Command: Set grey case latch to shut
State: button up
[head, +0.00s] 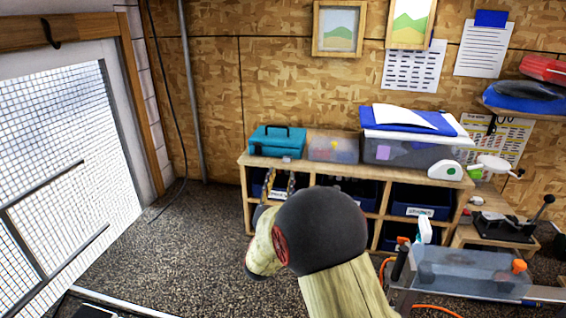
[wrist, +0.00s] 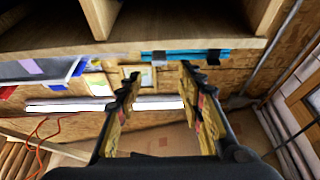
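I cannot make out a case that is plainly grey with a latch. A teal case (head: 277,141) with a dark handle sits on the left end of the shelf top; a small grey piece (head: 287,159) shows at its front. A grey tote (head: 405,151) with a blue lid stands further right. My gripper (head: 280,184) is in front of the shelf, below the teal case. In the wrist view, my gripper (wrist: 158,76) has its fingers apart, with nothing between them.
The wooden shelf (head: 310,174) holds several dark blue bins (head: 421,199). A clear box (head: 334,148) stands between case and tote. A bench (head: 470,238) with a black press (head: 505,226) and a clear tank (head: 465,272) is at the right. The floor (head: 190,240) at left is open.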

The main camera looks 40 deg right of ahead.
aim_at(286, 159)
jog(key=x, duration=0.7)
jog(key=shift+d, duration=0.15)
jog(key=shift+c, duration=0.5)
grip_shut()
